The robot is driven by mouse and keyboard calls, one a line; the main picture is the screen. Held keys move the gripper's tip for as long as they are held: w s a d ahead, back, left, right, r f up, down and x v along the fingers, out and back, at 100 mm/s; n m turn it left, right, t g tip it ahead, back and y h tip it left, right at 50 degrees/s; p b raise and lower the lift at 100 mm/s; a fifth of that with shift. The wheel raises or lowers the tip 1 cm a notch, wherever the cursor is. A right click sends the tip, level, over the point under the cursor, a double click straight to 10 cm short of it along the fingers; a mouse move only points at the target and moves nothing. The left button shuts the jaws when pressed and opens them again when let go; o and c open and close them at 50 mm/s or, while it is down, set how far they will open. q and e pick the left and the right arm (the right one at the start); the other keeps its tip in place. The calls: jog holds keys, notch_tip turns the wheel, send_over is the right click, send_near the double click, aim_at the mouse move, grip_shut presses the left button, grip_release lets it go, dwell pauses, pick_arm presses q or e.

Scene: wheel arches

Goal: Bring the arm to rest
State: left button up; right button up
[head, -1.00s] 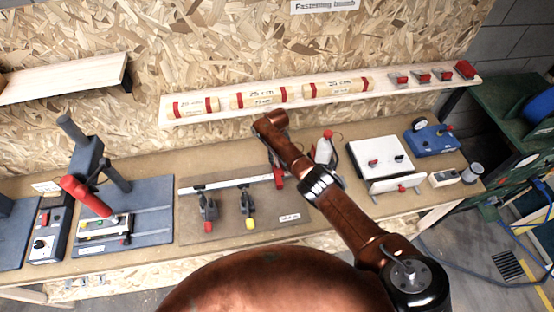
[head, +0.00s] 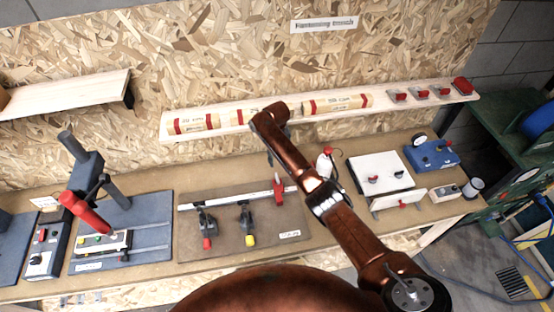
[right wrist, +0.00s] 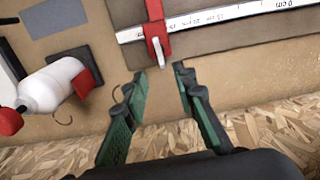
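My right arm reaches over the bench, its wrist covering part of the shelf's front edge in the head view. My right gripper (head: 269,157) is mostly hidden below the wrist there. In the right wrist view the right gripper (right wrist: 160,74) has its two green-padded fingers apart with nothing between them. The red stop (right wrist: 157,32) on the white ruler (right wrist: 205,20) lies beyond the fingertips; I see no contact. The red stop also shows in the head view (head: 278,188). My left gripper is not in view.
A white bottle with a red cap (head: 325,164) stands right of the ruler board (head: 270,232). The wooden shelf (head: 240,132) with wooden rolls and red blocks runs behind. A red-handled press (head: 85,212) stands left. A white box (head: 380,172) and blue device (head: 431,154) stand right.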

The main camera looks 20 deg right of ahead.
jog(key=shift+r, duration=0.3)
